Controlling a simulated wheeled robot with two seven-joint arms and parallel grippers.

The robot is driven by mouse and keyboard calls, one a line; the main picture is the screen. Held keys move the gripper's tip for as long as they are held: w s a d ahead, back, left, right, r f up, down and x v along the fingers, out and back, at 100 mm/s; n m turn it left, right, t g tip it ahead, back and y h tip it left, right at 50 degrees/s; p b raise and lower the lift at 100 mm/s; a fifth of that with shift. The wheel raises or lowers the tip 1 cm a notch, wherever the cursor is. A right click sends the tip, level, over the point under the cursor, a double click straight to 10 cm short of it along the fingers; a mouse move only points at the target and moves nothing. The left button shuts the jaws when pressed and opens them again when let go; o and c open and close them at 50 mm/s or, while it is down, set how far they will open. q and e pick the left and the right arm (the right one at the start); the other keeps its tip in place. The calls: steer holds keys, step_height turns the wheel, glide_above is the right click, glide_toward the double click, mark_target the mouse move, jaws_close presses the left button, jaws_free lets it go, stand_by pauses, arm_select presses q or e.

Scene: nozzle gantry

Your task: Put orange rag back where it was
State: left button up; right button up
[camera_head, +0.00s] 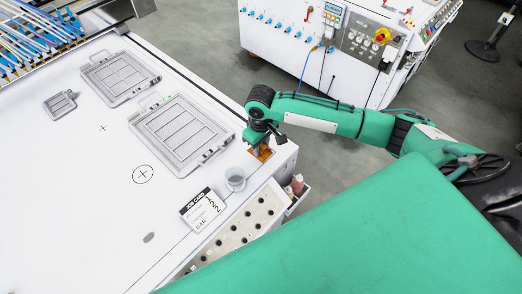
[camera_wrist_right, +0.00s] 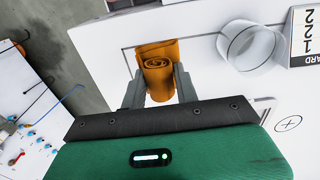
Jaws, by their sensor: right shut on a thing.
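The orange rag (camera_wrist_right: 158,68) is rolled up and sits between the two fingers of my right gripper (camera_wrist_right: 160,85) in the right wrist view. The gripper is shut on it. In the head view the rag (camera_head: 262,152) shows as a small orange patch below my right gripper (camera_head: 258,146), at the right corner of the white table (camera_head: 100,200). A thin outlined rectangle on the table surrounds the rag in the wrist view. I cannot tell whether the rag touches the table. My left gripper is not in view.
A grey cup (camera_head: 235,179) and a job card (camera_head: 204,210) stand close to the rag. Framed trays (camera_head: 182,134) lie to its left. A side holder with bottles (camera_head: 296,186) hangs at the table edge. A white control cabinet (camera_head: 345,45) stands behind.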

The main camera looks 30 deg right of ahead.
mark_target(261, 153)
steer(key=shift+f+p, duration=0.35)
steer(key=shift+f, duration=1.8)
steer(key=shift+f, duration=0.1)
steer(key=o, duration=0.9)
step_height(261, 153, up, 11)
steer(key=b, duration=0.3)
steer(key=shift+r, duration=0.65)
